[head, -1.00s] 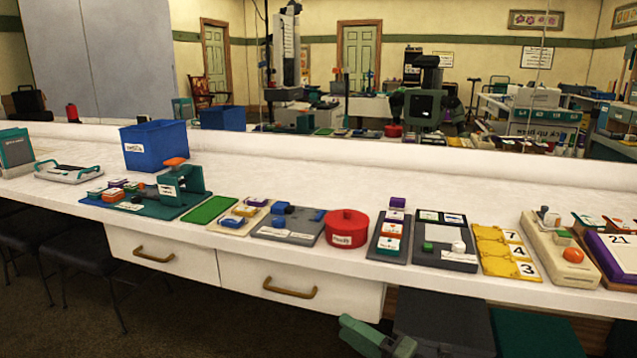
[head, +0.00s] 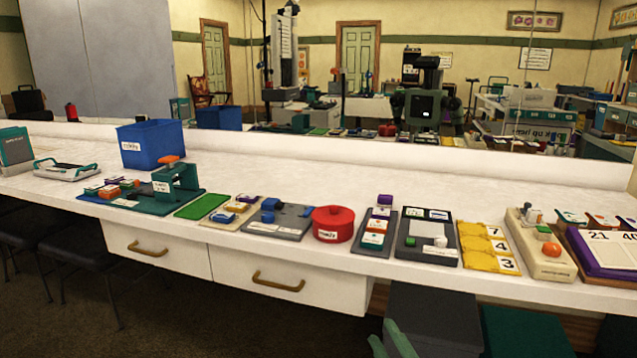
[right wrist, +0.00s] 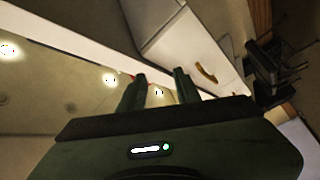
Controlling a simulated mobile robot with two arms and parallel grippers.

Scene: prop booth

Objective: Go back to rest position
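My right gripper (head: 389,342) shows only as green finger parts at the bottom edge of the head view, in front of the counter and below its top. In the right wrist view its two dark fingers (right wrist: 160,80) stand apart with nothing held between them, so it is open and empty. The rest of the right arm is out of the head view. My left gripper is not in view.
A long white counter (head: 330,262) with drawers (head: 285,292) spans the view. On it stand a blue bin (head: 152,144), a red round container (head: 333,224), a green mat (head: 202,206) and several trays. Dark chairs (head: 70,250) stand at lower left. A mirror backs the counter.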

